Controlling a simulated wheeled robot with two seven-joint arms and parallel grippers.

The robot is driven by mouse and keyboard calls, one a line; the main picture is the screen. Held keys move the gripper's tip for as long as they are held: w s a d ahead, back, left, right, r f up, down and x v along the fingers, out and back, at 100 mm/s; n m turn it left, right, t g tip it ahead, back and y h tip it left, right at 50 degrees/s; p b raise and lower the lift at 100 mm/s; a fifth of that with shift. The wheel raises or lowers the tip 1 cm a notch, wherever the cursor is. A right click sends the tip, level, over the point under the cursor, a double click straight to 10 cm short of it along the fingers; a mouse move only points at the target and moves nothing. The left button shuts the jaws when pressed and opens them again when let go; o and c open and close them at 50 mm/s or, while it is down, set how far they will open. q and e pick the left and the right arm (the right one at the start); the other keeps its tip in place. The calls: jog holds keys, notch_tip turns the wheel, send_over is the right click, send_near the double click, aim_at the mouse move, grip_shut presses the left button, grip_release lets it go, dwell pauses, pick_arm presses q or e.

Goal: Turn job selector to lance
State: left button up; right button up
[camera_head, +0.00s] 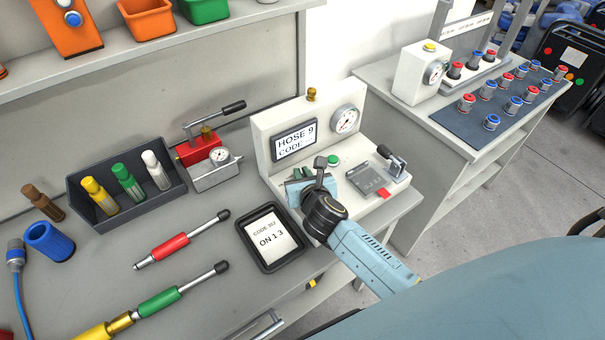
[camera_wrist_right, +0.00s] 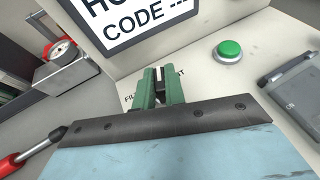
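The test station (camera_head: 278,133) has a screen reading "HOSE 9 CODE". My right gripper (camera_head: 297,188) reaches down onto the station's top panel below the screen. In the right wrist view its two green fingers (camera_wrist_right: 160,90) stand close together, with a narrow dark piece (camera_wrist_right: 160,91) between them, perhaps the job selector's handle. Whether the fingers press on it cannot be told. Parts of printed labels show on both sides of the fingers, but the selector's position and most lettering are hidden. My left gripper is in neither view.
A green button (camera_wrist_right: 229,49) lies right of the fingers. A grey plate device (camera_head: 377,179) with a black-handled lever is farther right. A black tray (camera_head: 244,234) with a card "CODE 302 ON 1 3" lies left of my right wrist. Red and green lances (camera_head: 170,247) lie on the bench.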

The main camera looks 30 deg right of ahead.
grip_shut()
jog(key=shift+n+p, duration=0.3)
jog(key=shift+p, duration=0.25)
jog(key=n+y+p, duration=0.1)
jog(key=p, duration=0.1)
jog(key=n+y+p, duration=0.1)
jog(key=y+p, duration=0.1)
jog(key=n+y+p, duration=0.2)
jog(key=shift+d+r, duration=0.15)
jog(key=shift+d, duration=0.15)
jog(key=shift+n+y+p, duration=0.4)
jog(key=shift+n+y, duration=0.3)
jog(key=shift+y, duration=0.2)
jog(key=shift+f+n+g+y, duration=0.2)
jog(key=shift+n+g+y, duration=0.4)
jog(key=shift+n+y, duration=0.25)
jog(key=shift+y, duration=0.25)
jog(key=o, duration=0.7)
grip_release()
jog(key=shift+c, duration=0.2)
